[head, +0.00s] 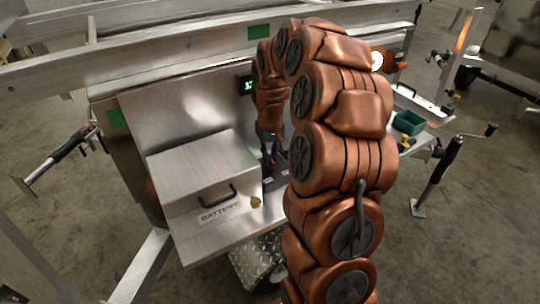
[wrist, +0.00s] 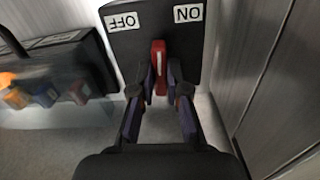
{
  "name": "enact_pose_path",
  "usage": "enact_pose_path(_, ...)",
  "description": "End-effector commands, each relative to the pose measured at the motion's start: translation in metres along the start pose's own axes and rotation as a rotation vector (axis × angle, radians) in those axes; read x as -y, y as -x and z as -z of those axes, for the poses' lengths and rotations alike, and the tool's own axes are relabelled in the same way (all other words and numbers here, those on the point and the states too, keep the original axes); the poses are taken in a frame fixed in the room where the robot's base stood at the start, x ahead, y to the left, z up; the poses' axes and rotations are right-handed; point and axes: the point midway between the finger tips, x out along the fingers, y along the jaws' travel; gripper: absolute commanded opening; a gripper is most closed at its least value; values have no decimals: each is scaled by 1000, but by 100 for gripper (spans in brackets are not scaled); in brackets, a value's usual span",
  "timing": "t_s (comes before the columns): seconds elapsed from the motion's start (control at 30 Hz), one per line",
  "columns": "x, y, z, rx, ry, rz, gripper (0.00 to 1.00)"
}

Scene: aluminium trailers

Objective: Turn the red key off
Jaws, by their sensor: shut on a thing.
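The red key (wrist: 159,56) stands out from a dark switch block (wrist: 185,42) in the wrist view. The block has a label reading OFF on the left and one reading ON on the right, both upside down in the picture. The key sits between the two labels, close to upright in the picture. My gripper (wrist: 160,88) is shut on the red key, with one dark finger on each side of it. In the head view my copper arm reaches over the trailer front, and the key and the gripper's fingertips are too small and covered to make out clearly.
A dark box (wrist: 55,75) with several coloured plugs sits left of the switch in the wrist view. A metal wall (wrist: 275,80) rises close on the right. In the head view a BATTERY box (head: 200,165) stands left of my arm, and a green bin (head: 408,122) is at the right.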

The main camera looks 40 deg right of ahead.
Motion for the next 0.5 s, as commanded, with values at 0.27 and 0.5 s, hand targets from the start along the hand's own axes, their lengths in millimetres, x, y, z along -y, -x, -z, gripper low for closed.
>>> enact_pose_path(0.27, 0, 1, 1, -2, 263, 0, 0)
enact_pose_path(0.5, 0, 2, 1, -3, 487, 1, 0)
